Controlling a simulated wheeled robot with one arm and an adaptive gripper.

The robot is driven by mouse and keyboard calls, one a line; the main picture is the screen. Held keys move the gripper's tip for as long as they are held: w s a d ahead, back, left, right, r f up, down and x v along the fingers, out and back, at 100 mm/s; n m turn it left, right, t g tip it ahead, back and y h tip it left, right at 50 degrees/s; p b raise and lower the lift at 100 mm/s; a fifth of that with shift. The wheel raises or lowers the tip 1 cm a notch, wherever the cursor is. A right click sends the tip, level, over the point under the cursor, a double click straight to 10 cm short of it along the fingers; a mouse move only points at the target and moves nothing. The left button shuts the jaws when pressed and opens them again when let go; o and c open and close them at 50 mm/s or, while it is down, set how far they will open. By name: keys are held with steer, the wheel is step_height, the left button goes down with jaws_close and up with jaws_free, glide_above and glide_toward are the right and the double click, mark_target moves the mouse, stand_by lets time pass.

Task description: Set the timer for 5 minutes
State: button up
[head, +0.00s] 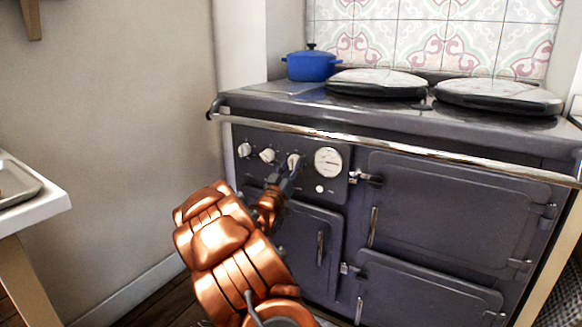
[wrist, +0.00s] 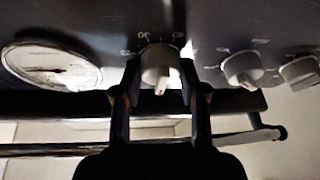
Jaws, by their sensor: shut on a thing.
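A dark range cooker has a control panel (head: 333,187) with three pale knobs and a round white dial gauge (head: 328,161). The dial also shows in the wrist view (wrist: 50,66). My gripper (head: 289,172) is at the knob nearest the dial (head: 294,160). In the wrist view my gripper's fingers (wrist: 159,80) stand either side of this knob (wrist: 157,62), shut on it. A red mark shows on the knob; small printed marks surround it, too small to read. The middle knob (head: 267,155) and far-left knob (head: 244,150) are free. Nothing visible is labelled as a timer.
A metal rail (head: 400,148) runs along the cooker's front above the panel. A blue pot (head: 311,65) and two round hob lids (head: 377,82) are on top. Oven doors (head: 450,205) lie right and below. A white-topped table (head: 40,205) stands at left.

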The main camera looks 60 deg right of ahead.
steer(key=shift+w+m, duration=0.1)
steer(key=shift+m, duration=0.5)
steer(key=shift+r+m+g+h+p, duration=0.1)
steer(key=shift+m+g+h+p, duration=0.2)
steer(key=shift+m+g+p, duration=1.4)
steer(key=m+b, duration=0.1)
steer(key=m, duration=0.1)
steer(key=shift+w+m, duration=0.1)
steer(key=shift+m, duration=0.3)
steer(key=shift+m+g, duration=0.3)
steer(key=shift+g, duration=0.1)
steer(key=o, duration=1.1)
steer(key=shift+o, duration=0.2)
steer(key=shift+a, duration=0.1)
steer(key=v, duration=1.2)
